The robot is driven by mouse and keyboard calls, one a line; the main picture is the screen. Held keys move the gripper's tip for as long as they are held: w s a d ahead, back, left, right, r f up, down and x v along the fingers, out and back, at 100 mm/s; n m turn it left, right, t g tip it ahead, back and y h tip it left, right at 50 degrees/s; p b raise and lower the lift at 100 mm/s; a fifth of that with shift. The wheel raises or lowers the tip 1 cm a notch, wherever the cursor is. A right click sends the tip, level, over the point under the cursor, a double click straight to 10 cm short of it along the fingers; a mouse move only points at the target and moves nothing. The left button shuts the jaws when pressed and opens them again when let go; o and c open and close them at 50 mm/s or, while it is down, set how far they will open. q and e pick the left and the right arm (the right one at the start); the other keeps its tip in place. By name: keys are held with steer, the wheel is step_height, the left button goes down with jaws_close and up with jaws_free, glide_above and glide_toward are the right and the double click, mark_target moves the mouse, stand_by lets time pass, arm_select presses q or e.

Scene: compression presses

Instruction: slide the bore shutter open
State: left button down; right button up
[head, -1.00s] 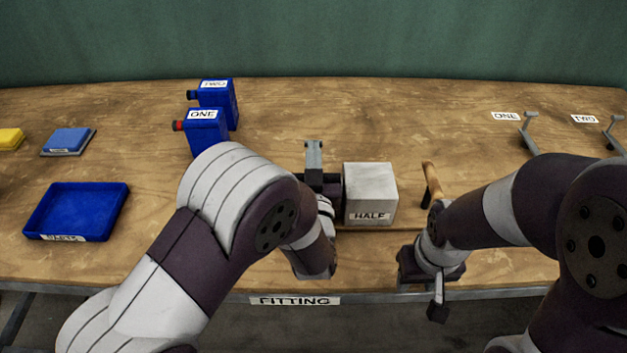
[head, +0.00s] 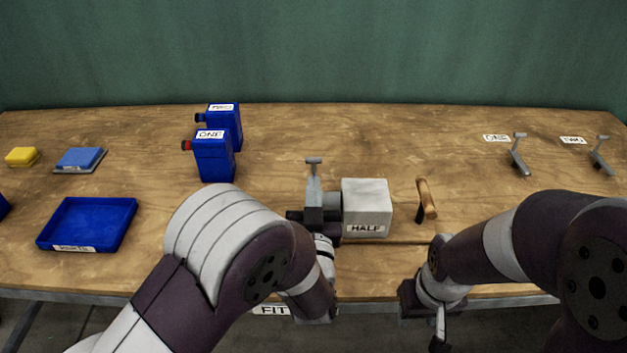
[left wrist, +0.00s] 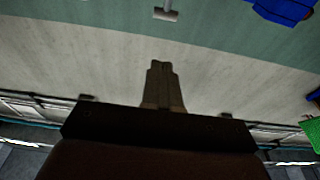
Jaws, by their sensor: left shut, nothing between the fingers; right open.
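A pale grey block labelled HALF (head: 366,207) stands near the front middle of the bench in the head view. A small grey T-shaped handle (head: 313,161) stands just left of and behind it; a grey T-shaped piece also shows at the top of the left wrist view (left wrist: 165,14). I cannot make out which part is the bore shutter. My left gripper (head: 313,187) is left of the block, its shut, empty fingers (left wrist: 160,70) short of the T-piece in the wrist view. My right gripper (head: 422,303) is open at the bench's front edge, right of the block.
A wooden-handled lever (head: 428,199) stands right of the block. Blue bottles ONE (head: 214,160) and TWO (head: 237,123) stand behind left. A blue tray (head: 45,237) lies left. Grey levers (head: 518,160) (head: 600,158) stand right. The bench's back middle is clear.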

arm_select(q)
steer(key=s, duration=0.2)
steer(key=s+f, duration=0.1)
steer(key=s, duration=0.2)
steer(key=shift+f, duration=0.15)
arm_select(e)
steer(key=shift+w+f, duration=0.3)
steer(key=shift+f, duration=0.1)
steer(key=shift+s, duration=0.1)
steer(key=shift+r, duration=0.1)
arm_select(q)
steer(key=w+a+f+g+h+p, duration=0.1)
steer(key=a+g+p, duration=0.65)
steer(key=g, duration=0.25)
steer(key=s+a+g+y+p, duration=0.1)
steer(key=s+a+g+p, duration=0.1)
steer(key=s+a+g, duration=0.6)
steer(key=s+a, duration=0.3)
steer(key=s, duration=0.3)
steer(key=shift+s+r+g+p, duration=0.3)
steer(key=shift+r+g+p, duration=0.1)
arm_select(e)
step_height(320, 180, up, 11)
steer(key=shift+f, duration=0.2)
